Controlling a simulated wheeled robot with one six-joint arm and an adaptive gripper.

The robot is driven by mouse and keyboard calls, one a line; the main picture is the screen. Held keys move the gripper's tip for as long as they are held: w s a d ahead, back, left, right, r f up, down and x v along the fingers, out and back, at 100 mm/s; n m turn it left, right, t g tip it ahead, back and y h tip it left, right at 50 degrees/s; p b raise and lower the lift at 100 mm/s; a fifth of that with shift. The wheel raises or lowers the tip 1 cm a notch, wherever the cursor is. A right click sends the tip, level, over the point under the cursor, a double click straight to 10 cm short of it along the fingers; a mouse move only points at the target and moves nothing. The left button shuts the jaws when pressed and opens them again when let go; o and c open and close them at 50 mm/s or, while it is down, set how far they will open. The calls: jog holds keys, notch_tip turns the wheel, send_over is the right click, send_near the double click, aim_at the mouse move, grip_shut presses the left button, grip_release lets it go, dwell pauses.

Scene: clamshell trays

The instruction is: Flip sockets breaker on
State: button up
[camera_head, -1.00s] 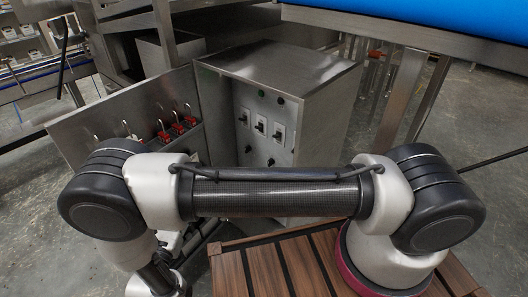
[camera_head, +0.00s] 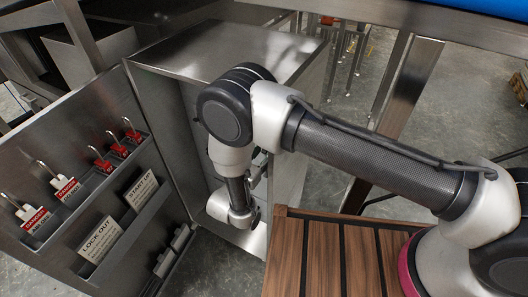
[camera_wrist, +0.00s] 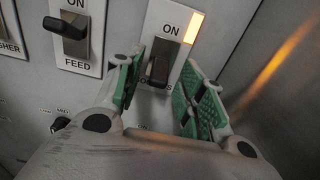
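The sockets breaker, a dark toggle (camera_wrist: 159,64) on a white plate, has "ON" above it. The label below it is mostly covered by my finger, with only the end showing. My gripper (camera_wrist: 163,92) is open, with one green-padded finger on each side of this toggle and nothing visibly clamped. Whether a pad touches the lever I cannot tell. In the head view my arm hides the switches on the grey cabinet (camera_head: 215,45).
A toggle marked FEED (camera_wrist: 70,26) is left of my fingers, with a small knob (camera_wrist: 61,124) below. A side wall (camera_wrist: 275,75) is close on the right. The open cabinet door (camera_head: 60,130) carries red padlocks and tags. A slatted wooden top (camera_head: 330,255) lies in front.

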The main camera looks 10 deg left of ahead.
jog(key=shift+w+d, duration=0.15)
jog(key=shift+w, duration=0.3)
grip_shut()
jog(key=shift+s+r+g+y, duration=0.1)
jog(key=shift+r+g+y, duration=0.35)
jog(key=shift+g, duration=0.65)
jog(key=shift+r+g+y, duration=0.2)
jog(key=shift+g+y, duration=0.05)
jog(key=shift+g, duration=0.75)
grip_release()
